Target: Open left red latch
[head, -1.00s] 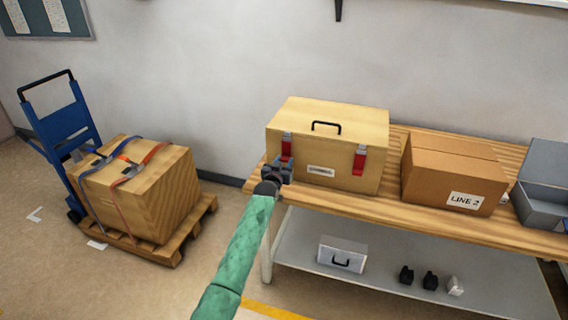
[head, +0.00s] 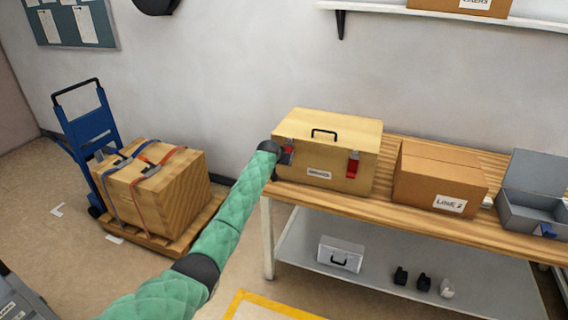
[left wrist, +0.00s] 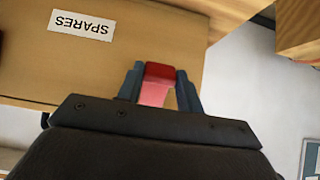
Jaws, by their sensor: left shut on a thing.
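A yellow wooden box (head: 335,135) with a black top handle and a label stands at the left end of the workbench. Its right red latch (head: 352,165) hangs on the front face. The left red latch (head: 291,148) is mostly covered by my left gripper and arm in the head view. In the left wrist view the red latch (left wrist: 160,72) sits between the two fingers of my left gripper (left wrist: 160,90), which is shut on it. A SPARES label (left wrist: 80,24) shows upside down beside it. My right gripper is not in view.
A cardboard box (head: 437,178) and an open grey box (head: 535,195) stand right of the yellow box on the wooden workbench (head: 330,202). A white case (head: 341,253) is on the lower shelf. A blue hand truck (head: 88,130) and a strapped crate (head: 170,195) stand at left.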

